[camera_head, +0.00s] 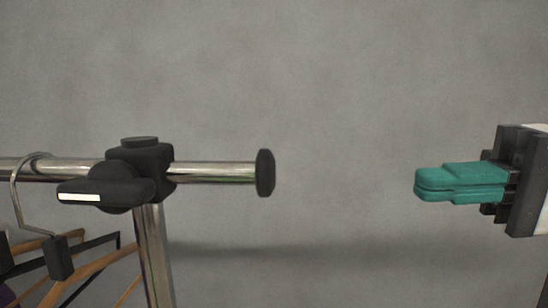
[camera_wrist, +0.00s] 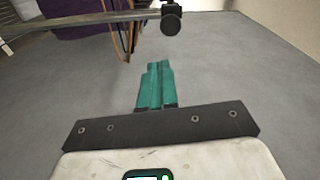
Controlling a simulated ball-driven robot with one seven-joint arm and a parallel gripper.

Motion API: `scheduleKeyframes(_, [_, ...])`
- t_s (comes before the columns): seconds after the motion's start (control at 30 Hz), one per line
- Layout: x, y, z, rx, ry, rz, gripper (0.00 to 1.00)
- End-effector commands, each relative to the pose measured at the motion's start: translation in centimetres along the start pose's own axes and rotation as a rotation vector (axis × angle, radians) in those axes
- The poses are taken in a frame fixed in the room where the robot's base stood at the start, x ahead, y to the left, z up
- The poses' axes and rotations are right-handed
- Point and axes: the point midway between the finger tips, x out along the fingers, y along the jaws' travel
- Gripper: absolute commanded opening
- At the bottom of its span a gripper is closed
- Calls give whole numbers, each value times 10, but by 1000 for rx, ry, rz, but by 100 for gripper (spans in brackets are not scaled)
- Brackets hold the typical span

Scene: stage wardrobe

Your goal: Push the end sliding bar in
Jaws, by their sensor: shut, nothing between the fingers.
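The end sliding bar (camera_head: 222,173) is a chrome tube with a black round end cap (camera_head: 265,173). It sticks out to the right from a black clamp (camera_head: 140,170) on the rack's upright. A black lever (camera_head: 105,191) with a white stripe is on the clamp's front. My gripper (camera_head: 420,185) has teal fingers, shut and empty, pointing left. It is to the right of the cap, at about the bar's height, with a clear gap between. In the wrist view, my gripper (camera_wrist: 157,66) is below the cap (camera_wrist: 171,23) and apart from it.
A hook (camera_head: 18,190) and several hangers (camera_head: 95,262) hang on the rail at the left, with dark purple cloth (camera_wrist: 85,20) in the wrist view. A chrome upright (camera_head: 154,255) stands under the clamp. A plain grey wall (camera_head: 340,80) is behind. The space between cap and gripper is free.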

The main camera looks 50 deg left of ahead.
Motion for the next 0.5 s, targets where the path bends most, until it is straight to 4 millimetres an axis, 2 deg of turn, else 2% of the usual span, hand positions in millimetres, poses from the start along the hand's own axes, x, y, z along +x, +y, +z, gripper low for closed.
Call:
scheduleKeyframes(0.1, [-18,-8,12,93,-29,-52,0])
scheduleKeyframes(0.23, [-18,-12,16,125,-44,-67,0])
scheduleKeyframes(0.37, [-3,-13,16,124,-45,-66,0])
scheduleKeyframes(0.5, [23,-15,17,123,-45,-64,0])
